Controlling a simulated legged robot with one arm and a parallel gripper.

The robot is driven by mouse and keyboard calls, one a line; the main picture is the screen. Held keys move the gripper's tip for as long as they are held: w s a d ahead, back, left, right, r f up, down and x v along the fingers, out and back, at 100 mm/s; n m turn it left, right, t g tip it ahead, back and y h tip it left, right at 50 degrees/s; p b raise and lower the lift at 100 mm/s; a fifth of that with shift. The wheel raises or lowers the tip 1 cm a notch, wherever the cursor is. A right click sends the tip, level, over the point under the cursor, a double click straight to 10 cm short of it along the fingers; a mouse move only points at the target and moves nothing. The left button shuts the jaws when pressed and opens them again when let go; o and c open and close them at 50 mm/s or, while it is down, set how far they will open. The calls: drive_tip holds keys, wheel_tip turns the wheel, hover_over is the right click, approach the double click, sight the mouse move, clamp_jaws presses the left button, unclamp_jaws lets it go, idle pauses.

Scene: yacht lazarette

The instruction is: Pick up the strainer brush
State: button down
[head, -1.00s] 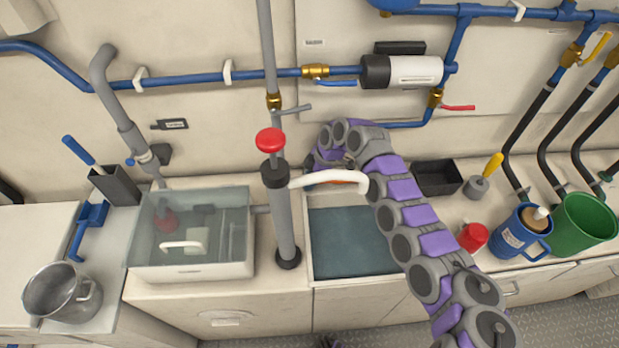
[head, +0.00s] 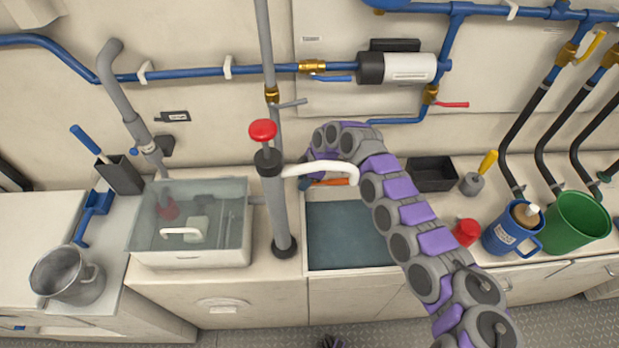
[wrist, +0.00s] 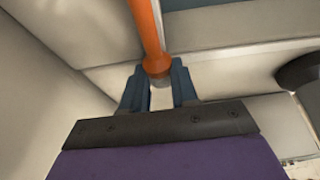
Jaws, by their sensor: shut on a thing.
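The strainer brush shows as an orange handle (head: 332,182) behind the white curved spout, at the back of the sink. My gripper (wrist: 159,84) is shut on the end of this handle. The wrist view shows the orange handle (wrist: 147,28) between the two blue fingers, running away from them toward the top edge. In the head view, my purple and grey arm curls over the right of the sink, and the fingers are mostly hidden. I cannot see any bristles.
The sink (head: 347,232) lies below the handle. A grey pump (head: 275,195) with a red knob and white spout (head: 318,170) stands close by on the left. A black bin (head: 432,174), red cup (head: 466,232), blue mug (head: 512,230) and green bucket (head: 578,222) stand right.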

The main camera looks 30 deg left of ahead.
drive_tip(key=shift+a+f, duration=0.1)
drive_tip(key=shift+a, duration=0.15)
drive_tip(key=c, duration=1.1)
unclamp_jaws()
drive_tip(key=shift+a+f, duration=0.1)
drive_tip(key=shift+a, duration=0.25)
drive_tip(key=shift+c, duration=0.2)
drive_tip(key=o, duration=0.4)
drive_tip(key=shift+d, duration=0.35)
drive_tip(key=shift+c, duration=0.2)
drive_tip(key=shift+a+r, duration=0.1)
drive_tip(key=shift+r, duration=0.1)
drive_tip(key=shift+w+r, duration=0.15)
drive_tip(key=shift+r, duration=0.1)
drive_tip(key=p+v, duration=0.3)
drive_tip(key=v, duration=0.8)
drive_tip(key=shift+o, duration=0.2)
